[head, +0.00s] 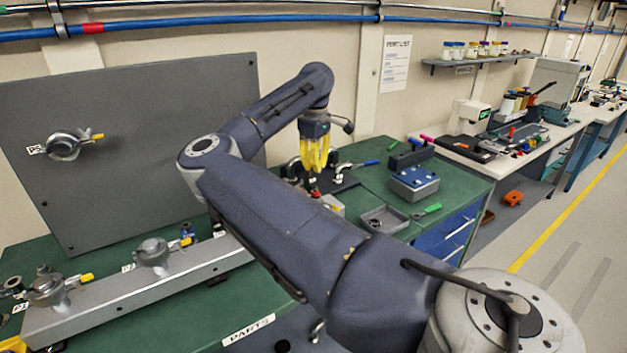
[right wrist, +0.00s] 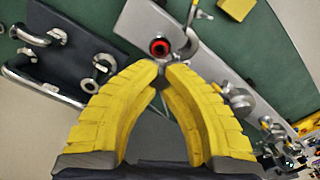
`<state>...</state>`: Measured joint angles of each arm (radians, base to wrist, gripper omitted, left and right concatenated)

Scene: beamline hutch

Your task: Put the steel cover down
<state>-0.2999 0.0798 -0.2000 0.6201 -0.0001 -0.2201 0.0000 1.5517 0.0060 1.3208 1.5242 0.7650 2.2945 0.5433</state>
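My right gripper (head: 315,165) hangs fingers-down over the far part of the green bench. In the right wrist view its yellow fingers (right wrist: 162,70) lean in until the tips nearly meet. A small steel-grey piece (right wrist: 162,82) shows between them. It looks like the steel cover, mostly hidden by the fingers. Just beyond the tips is a round fitting with a red ring and dark centre (right wrist: 159,47); whether the piece touches it I cannot tell. A yellow part at the lower left edge (head: 12,345) looks like my left gripper, mostly cut off.
A long grey manifold (head: 120,300) with several valves lies on the green bench (head: 375,148). A dark plate with metal clamps (right wrist: 100,75) is beside the right gripper. A grey tray (head: 385,220) and a blue-grey box (head: 414,185) stand to the right. My right arm hides the bench middle.

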